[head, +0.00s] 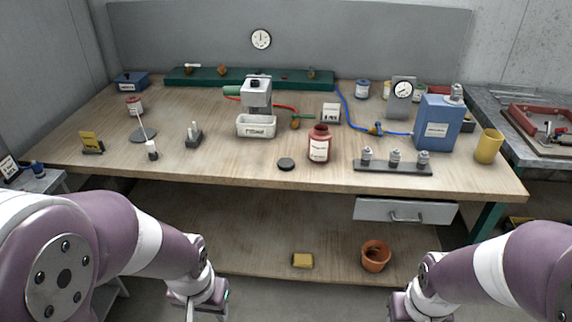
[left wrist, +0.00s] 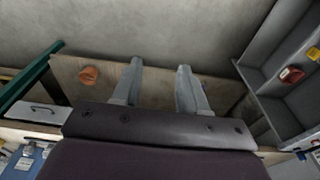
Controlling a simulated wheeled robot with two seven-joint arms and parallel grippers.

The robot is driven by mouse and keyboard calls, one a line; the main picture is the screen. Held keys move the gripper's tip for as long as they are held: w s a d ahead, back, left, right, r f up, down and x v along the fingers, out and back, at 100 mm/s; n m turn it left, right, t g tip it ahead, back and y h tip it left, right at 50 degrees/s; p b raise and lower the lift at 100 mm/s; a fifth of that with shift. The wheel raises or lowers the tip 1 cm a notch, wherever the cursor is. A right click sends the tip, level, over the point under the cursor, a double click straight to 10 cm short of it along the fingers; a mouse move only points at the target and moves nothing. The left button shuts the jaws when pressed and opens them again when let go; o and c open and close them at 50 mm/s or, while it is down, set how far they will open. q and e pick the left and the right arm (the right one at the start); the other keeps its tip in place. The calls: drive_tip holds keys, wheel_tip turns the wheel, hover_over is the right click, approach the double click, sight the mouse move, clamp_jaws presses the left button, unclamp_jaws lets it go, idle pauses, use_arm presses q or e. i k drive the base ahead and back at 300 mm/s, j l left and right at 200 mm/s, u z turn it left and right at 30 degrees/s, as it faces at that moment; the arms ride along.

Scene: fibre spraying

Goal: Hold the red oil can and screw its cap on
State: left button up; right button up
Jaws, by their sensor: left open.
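The red oil can (head: 319,149) stands upright on the workbench near its front middle, with a pale label and an uncapped-looking neck. A dark round cap (head: 286,164) lies flat on the bench just left of the can, apart from it. My left gripper (head: 200,312) is low at the bottom edge of the head view, in front of the bench and far from the can. In the left wrist view its two fingers (left wrist: 160,68) are spread with nothing between them. My right gripper (head: 402,310) is partly cut off at the bottom; its fingers are unclear.
A rack of small metal fittings (head: 393,168), a blue can (head: 437,123) and a yellow cup (head: 488,146) stand to the right. A white tray (head: 256,131) sits behind left. The lower shelf holds a terracotta pot (head: 375,257) and a yellow block (head: 302,260).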

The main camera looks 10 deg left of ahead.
sight(320, 137)
drive_tip(key=i, duration=0.9)
drive_tip(key=i+l, duration=0.15)
drive_tip(key=i, duration=0.7)
drive_tip(key=j+u, duration=0.05)
